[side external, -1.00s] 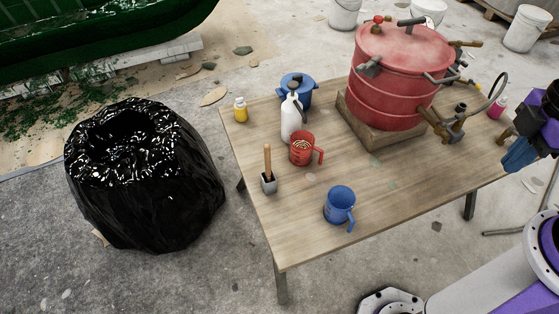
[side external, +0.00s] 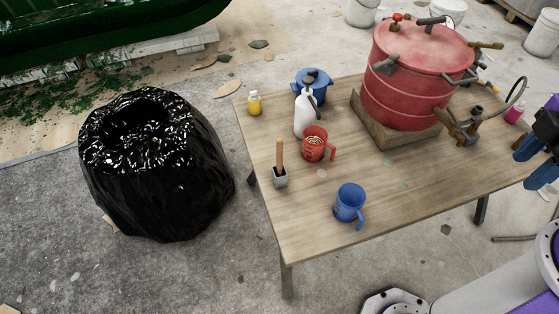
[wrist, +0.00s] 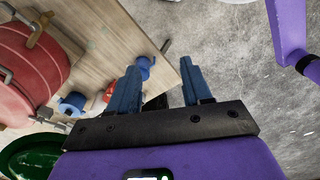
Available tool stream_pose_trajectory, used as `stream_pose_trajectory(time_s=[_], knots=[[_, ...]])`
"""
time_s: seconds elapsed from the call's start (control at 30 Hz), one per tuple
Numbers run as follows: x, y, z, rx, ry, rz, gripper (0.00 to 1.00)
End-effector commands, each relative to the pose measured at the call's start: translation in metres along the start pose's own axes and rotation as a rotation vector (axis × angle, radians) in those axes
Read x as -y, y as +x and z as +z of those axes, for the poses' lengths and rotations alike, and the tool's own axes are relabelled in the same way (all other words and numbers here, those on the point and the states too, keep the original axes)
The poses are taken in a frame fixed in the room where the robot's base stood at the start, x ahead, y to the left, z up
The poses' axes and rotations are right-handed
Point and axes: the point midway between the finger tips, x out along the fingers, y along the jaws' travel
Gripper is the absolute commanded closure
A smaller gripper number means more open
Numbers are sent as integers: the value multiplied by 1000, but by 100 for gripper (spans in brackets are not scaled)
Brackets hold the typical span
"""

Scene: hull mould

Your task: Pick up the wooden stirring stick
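The wooden stirring stick (side external: 279,154) stands upright in a small grey square holder (side external: 280,181) near the left edge of the wooden table (side external: 300,236) in the side view. My gripper (side external: 524,167) is at the far right of that view, beyond the table's right end and well apart from the stick. In the wrist view my gripper (wrist: 160,66) has its two blue fingers spread with nothing held between them. I cannot make out the stick in the wrist view.
A red mug (side external: 314,147), a white bottle (side external: 303,115), a blue pot (side external: 311,82) and a yellow bottle (side external: 254,104) stand behind the stick. A blue mug (side external: 349,202) is to its right. The red pressure pot (side external: 415,80) fills the table's back right. A black bag bin (side external: 155,185) stands left.

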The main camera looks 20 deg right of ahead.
Motion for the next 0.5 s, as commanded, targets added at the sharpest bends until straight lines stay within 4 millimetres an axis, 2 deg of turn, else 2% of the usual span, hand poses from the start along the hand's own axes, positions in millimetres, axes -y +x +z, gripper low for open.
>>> stream_pose_trajectory(time_s=[0.17,0.27,0.37,0.5], knots=[[-1,0,-4,0,17,-2,51],[-5,-1,-18,-1,84,-9,51],[-12,-2,-44,-2,212,-20,51],[-26,-1,-91,-3,445,-43,51]])
